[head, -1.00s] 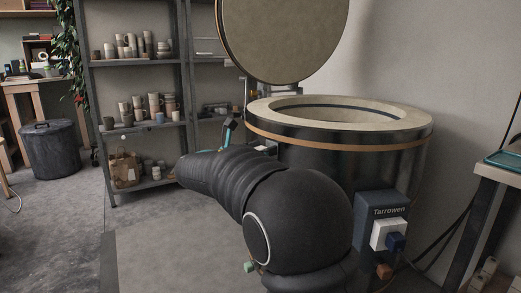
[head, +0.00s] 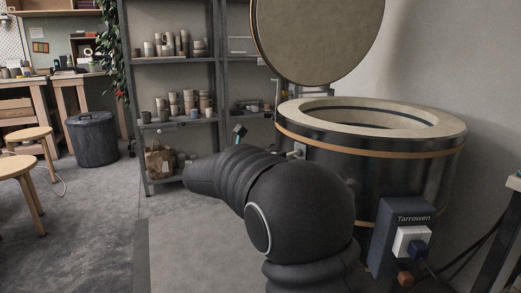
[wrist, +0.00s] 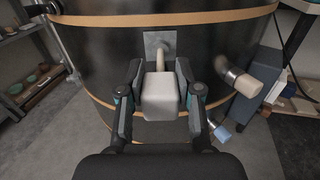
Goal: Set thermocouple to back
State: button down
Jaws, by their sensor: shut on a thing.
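The thermocouple shows in the wrist view as a pale block (wrist: 160,94) with a thin cream rod (wrist: 159,63) running from its far end to a metal plate (wrist: 159,44) on the kiln's dark side. Whether the rod's tip is inside the plate's opening or only against it, I cannot tell. My gripper (wrist: 160,98) is shut on the block, one finger on each side. In the head view my arm hides most of the gripper and the thermocouple. The round kiln (head: 345,170) stands right of my arm, its lid (head: 318,38) raised.
A tan-ended fitting (wrist: 240,82) sticks out of the kiln right of my gripper. A control box (head: 404,232) marked Tarrowen is on the kiln's right front. Shelves (head: 176,90) with pottery stand behind. Open floor (head: 100,215) lies to the left.

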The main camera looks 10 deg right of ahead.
jog(key=shift+d, duration=0.15)
jog(key=c, duration=0.8)
grip_release()
jog(key=shift+o, duration=0.2)
jog(key=shift+s+a, duration=0.1)
jog(key=shift+a, duration=0.35)
jog(key=v, duration=1.1)
jog(key=shift+s+a, duration=0.1)
